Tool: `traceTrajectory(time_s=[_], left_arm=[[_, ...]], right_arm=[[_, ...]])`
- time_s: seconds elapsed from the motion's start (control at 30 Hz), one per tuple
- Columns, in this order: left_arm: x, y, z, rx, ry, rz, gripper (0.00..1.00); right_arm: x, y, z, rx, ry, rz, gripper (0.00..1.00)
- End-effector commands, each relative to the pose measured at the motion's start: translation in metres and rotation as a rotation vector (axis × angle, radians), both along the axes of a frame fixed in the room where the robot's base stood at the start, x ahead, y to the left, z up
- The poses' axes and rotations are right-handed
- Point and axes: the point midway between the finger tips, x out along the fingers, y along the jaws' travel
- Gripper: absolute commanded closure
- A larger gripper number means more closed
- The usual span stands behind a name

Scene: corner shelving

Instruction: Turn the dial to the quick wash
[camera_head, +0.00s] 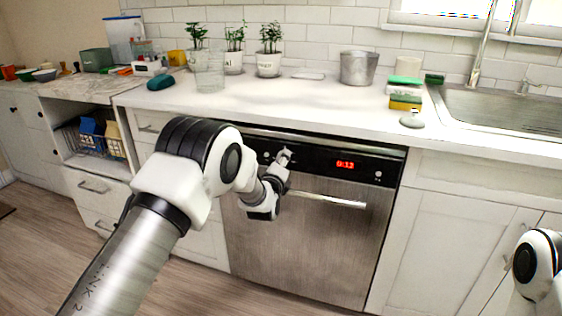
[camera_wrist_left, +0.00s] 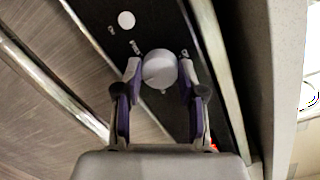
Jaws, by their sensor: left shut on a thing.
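The dishwasher (camera_head: 310,235) has a brushed steel door and a black control panel (camera_head: 322,160) along its top. My left gripper (camera_head: 284,158) is at the left part of this panel. In the left wrist view, its two fingers (camera_wrist_left: 160,66) are shut on the sides of a round silver-grey dial (camera_wrist_left: 160,70). Small white labels surround the dial, but they are too blurred to read. Which setting the dial is on cannot be told. In the head view the gripper hides most of the dial. My right gripper is out of view.
A red display (camera_head: 345,164) reads 0:12, with a small round knob (camera_head: 378,174) to its right. A second round white button (camera_wrist_left: 126,19) lies near the dial. The door handle (camera_head: 330,199) runs below the panel. The counter (camera_head: 290,100) overhangs above, holding plants and a metal bucket (camera_head: 358,68).

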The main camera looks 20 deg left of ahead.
Motion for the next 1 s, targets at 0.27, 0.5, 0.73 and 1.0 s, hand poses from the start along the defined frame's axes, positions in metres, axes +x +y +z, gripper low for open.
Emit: traceTrajectory(time_s=[0.27,0.5,0.73,1.0], left_arm=[[0.0004,-0.0004,0.001,0.054,-0.004,-0.001,0.95],[0.0003,-0.0005,0.001,0.057,-0.004,-0.001,0.95],[0.0002,-0.0004,0.0008,0.056,-0.004,-0.002,0.35],[-0.0005,-0.0004,0.0002,0.055,-0.002,-0.001,0.35]], right_arm=[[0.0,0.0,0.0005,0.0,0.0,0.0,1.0],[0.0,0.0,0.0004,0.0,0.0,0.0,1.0],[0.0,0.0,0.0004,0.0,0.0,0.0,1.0],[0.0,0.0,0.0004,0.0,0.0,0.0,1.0]])
